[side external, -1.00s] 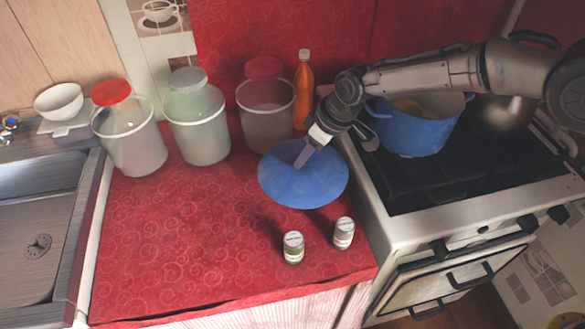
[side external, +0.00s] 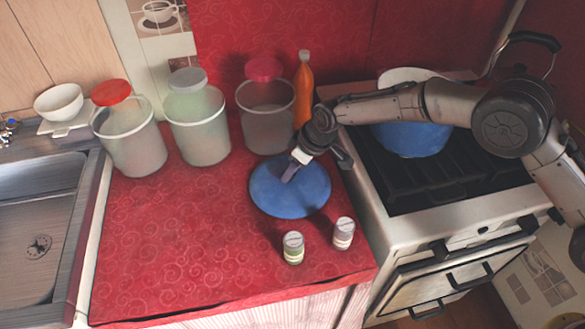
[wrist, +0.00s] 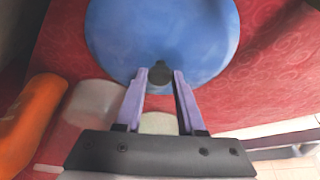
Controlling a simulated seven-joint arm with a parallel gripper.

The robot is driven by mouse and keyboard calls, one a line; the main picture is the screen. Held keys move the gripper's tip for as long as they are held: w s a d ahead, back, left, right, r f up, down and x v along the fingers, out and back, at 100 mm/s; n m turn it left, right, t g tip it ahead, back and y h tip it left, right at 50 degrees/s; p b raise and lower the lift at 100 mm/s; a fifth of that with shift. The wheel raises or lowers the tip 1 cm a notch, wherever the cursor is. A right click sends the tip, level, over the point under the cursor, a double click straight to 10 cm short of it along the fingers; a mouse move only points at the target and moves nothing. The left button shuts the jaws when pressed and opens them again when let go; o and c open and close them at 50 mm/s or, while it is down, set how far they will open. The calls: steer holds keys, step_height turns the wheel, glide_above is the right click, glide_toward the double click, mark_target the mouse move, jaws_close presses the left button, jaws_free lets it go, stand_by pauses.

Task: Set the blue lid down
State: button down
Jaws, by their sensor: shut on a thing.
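The blue lid (side external: 300,200) is a round disc at the right side of the red counter. It is at or just above the cloth; I cannot tell whether it touches. My gripper (side external: 287,178) is over the lid's middle and shut on its knob, which the fingers mostly hide in the side view. In the wrist view the lid (wrist: 160,30) fills the top, and its dark knob (wrist: 160,74) sits between the purple fingertips of my gripper (wrist: 159,78).
Two small spice jars (side external: 293,248) (side external: 343,233) stand just in front of the lid. Large canisters (side external: 266,120) and an orange bottle (side external: 303,90) stand behind it. A blue pot (side external: 410,140) is on the stove to the right. The counter's left front (side external: 180,250) is clear.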

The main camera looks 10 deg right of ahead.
steer(key=shift+f, duration=0.15)
steer(key=c, duration=0.5)
jaws_free()
steer(key=shift+d+r, duration=0.1)
steer(key=shift+r, duration=0.4)
steer(key=v, duration=1.1)
steer(key=shift+s+r, duration=0.15)
steer(key=shift+d, duration=0.1)
